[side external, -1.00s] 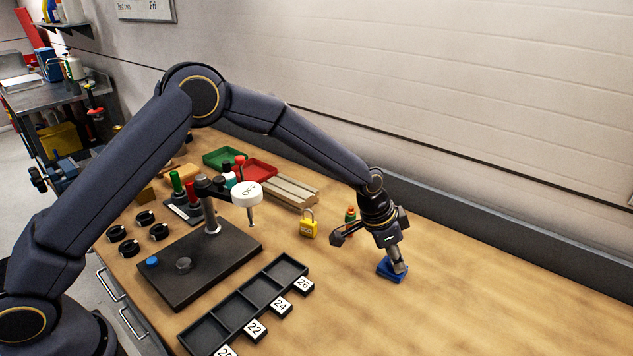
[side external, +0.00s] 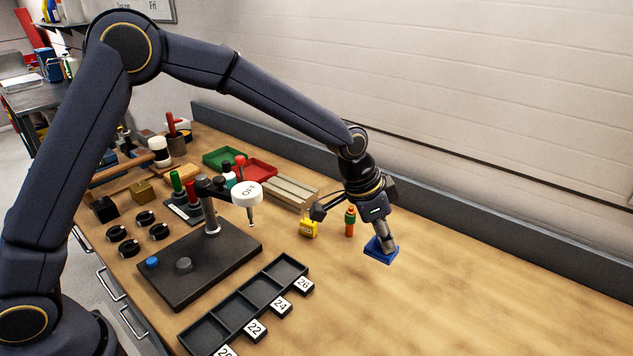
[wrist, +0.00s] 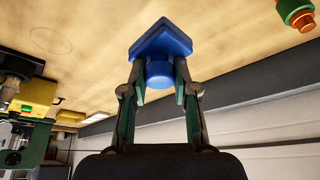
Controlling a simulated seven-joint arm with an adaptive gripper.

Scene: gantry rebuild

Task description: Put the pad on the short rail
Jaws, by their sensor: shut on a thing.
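The blue pad (side external: 379,253) is a square plate with a round knob. My gripper (side external: 387,238) is shut on its knob, at the right of the workbench in the side view. The wrist view shows the pad (wrist: 161,38) with its knob between the two fingertips (wrist: 160,84). The plate faces away from my palm. The pad seems to be slightly above the bench; the gap is hard to judge. A pale block with long grooved rails (side external: 283,190) lies left of my gripper, near the back; I cannot tell which rail is the short one.
A yellow padlock (side external: 309,228) and a green-and-orange bottle (side external: 350,222) stand just left of my gripper. A dark stand with a white OFF disc (side external: 247,194) and a numbered black tray (side external: 240,318) lie further left. The bench's front right is clear.

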